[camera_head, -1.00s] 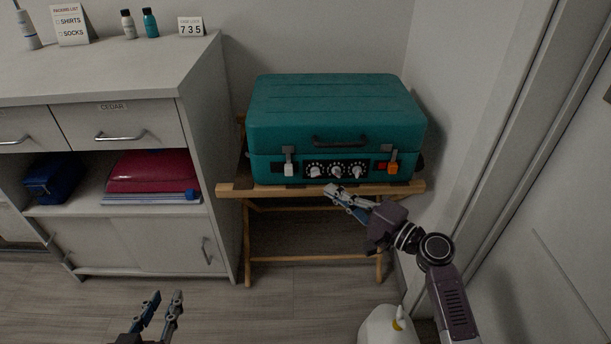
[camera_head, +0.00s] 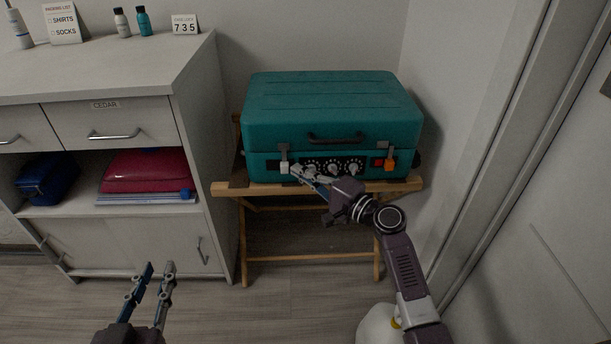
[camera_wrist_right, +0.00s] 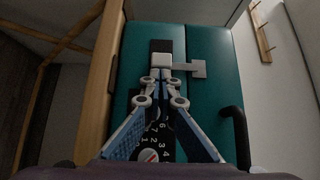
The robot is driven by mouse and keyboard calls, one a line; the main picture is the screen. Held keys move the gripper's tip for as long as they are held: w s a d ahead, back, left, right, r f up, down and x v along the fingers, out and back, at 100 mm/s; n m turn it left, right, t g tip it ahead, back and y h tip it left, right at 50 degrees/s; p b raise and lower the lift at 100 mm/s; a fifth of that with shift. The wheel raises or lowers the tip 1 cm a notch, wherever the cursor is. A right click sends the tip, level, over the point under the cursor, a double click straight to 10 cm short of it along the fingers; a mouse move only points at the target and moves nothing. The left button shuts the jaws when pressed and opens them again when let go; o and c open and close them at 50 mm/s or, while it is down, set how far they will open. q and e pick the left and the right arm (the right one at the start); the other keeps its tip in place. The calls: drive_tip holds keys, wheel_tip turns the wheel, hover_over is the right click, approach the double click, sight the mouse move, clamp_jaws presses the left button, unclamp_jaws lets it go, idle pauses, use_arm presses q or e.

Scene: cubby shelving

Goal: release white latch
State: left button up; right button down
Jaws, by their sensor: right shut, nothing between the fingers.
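A teal suitcase (camera_head: 330,105) lies closed on a wooden luggage rack (camera_head: 400,186). The white latch (camera_head: 284,167) is on its front at the left. The latch also shows in the right wrist view (camera_wrist_right: 162,61), with a grey plate (camera_wrist_right: 198,68) beside it. My right gripper (camera_head: 295,171) is shut and empty, its tips at the white latch; in the right wrist view, its tips (camera_wrist_right: 161,74) seem to touch or nearly touch the latch's lower edge. My left gripper (camera_head: 159,268) is open and empty, low in front of the cabinet.
An orange latch (camera_head: 390,164) is at the suitcase's right. Number dials (camera_head: 334,168) and a handle (camera_head: 335,139) lie between the latches. A grey cabinet (camera_head: 150,240) stands left and a wall right.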

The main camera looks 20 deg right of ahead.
sight(284, 170)
drive_tip(key=shift+w+a, duration=0.2)
drive_tip(key=shift+a, duration=0.45)
drive_tip(key=shift+w+a, duration=0.15)
drive_tip(key=shift+a, duration=0.7)
use_arm(q)
drive_tip(key=shift+s+f, duration=0.1)
drive_tip(key=shift+f, duration=0.2)
